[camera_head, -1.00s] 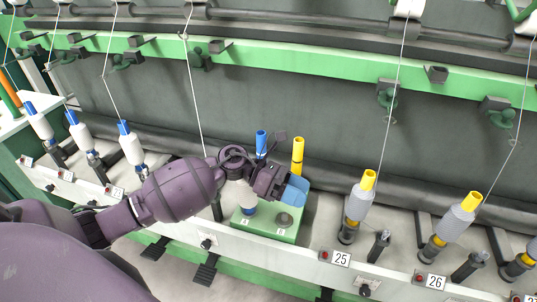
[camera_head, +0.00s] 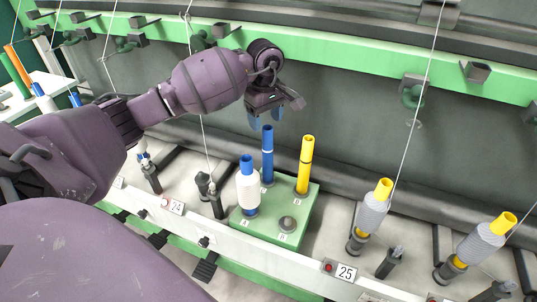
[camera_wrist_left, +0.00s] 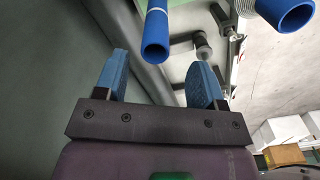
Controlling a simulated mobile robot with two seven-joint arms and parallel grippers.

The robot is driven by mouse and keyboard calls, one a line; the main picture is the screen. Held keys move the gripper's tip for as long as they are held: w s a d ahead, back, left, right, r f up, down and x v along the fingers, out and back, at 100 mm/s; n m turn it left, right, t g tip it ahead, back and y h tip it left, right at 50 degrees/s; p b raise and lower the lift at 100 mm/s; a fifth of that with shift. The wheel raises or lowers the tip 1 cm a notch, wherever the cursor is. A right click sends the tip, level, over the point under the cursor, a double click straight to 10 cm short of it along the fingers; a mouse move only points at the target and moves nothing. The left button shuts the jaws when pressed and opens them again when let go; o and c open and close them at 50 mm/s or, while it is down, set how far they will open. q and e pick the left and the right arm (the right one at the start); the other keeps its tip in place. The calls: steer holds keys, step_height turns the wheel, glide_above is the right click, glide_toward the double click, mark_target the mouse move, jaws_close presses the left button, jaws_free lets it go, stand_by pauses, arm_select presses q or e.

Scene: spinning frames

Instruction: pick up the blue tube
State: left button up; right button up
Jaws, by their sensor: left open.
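The bare blue tube (camera_head: 267,150) stands upright at the back of a small green block (camera_head: 270,236). A second blue tube, wound with white yarn (camera_head: 248,192), stands in front and to its left. A yellow tube (camera_head: 305,165) stands to its right. My left gripper (camera_head: 265,116) is open and empty, just above the bare tube's top and not around it. In the left wrist view, the bare blue tube (camera_wrist_left: 155,38) shows ahead of and between the open blue fingers (camera_wrist_left: 157,78). The yarn-wound tube's blue end (camera_wrist_left: 290,12) shows at upper right. My right gripper is not visible.
Yarn-wound bobbins with yellow tops (camera_head: 373,207) stand along the machine rail to the right. A white thread (camera_head: 201,130) hangs left of the block, and another hangs to its right. A green beam (camera_head: 350,62) runs behind my gripper.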

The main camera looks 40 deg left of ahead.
mark_target(267, 137)
arm_select(q)
steer(key=shift+w+f, duration=0.15)
steer(key=shift+f, duration=1.6)
steer(key=shift+w+f, duration=0.1)
steer(key=shift+f, duration=1.65)
jaws_close()
